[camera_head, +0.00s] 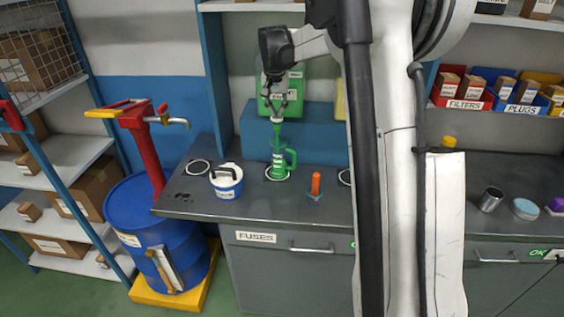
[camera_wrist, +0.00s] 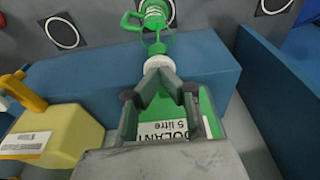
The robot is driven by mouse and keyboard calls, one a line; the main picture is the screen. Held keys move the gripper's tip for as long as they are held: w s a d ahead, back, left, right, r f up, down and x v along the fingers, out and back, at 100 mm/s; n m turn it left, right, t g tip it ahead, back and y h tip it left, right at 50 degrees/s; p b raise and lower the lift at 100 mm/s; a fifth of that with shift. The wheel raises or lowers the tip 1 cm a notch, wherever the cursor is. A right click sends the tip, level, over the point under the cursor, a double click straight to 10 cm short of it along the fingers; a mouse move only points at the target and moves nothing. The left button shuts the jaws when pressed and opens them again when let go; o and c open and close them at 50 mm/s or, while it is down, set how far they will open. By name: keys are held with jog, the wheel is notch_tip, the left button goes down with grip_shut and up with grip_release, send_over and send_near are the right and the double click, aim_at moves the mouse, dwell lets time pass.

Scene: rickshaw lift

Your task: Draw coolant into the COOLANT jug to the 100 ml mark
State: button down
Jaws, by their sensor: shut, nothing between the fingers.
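The green coolant container (camera_head: 297,86) stands on a blue block (camera_head: 318,125) at the back of the bench; its "5 litre" label (camera_wrist: 168,134) shows in the wrist view. The green jug (camera_head: 278,158) with a side handle stands upright on a ringed spot in front of the block; it also shows in the wrist view (camera_wrist: 153,14). My gripper (camera_head: 277,110) is shut and empty, above the jug and in front of the container. A light round piece (camera_wrist: 158,66) lies at its fingertips. The jug's level is unreadable.
A white-lidded blue tub (camera_head: 227,183) stands left of the jug, and an orange-topped item (camera_head: 315,185) stands right. A yellow container (camera_wrist: 57,136) is beside the green one. A blue drum (camera_head: 160,228) with a red pump stands at the bench's left end.

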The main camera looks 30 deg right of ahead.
jog(key=shift+r, duration=0.1)
jog(key=shift+r+p, duration=1.35)
jog(key=shift+r, duration=1.55)
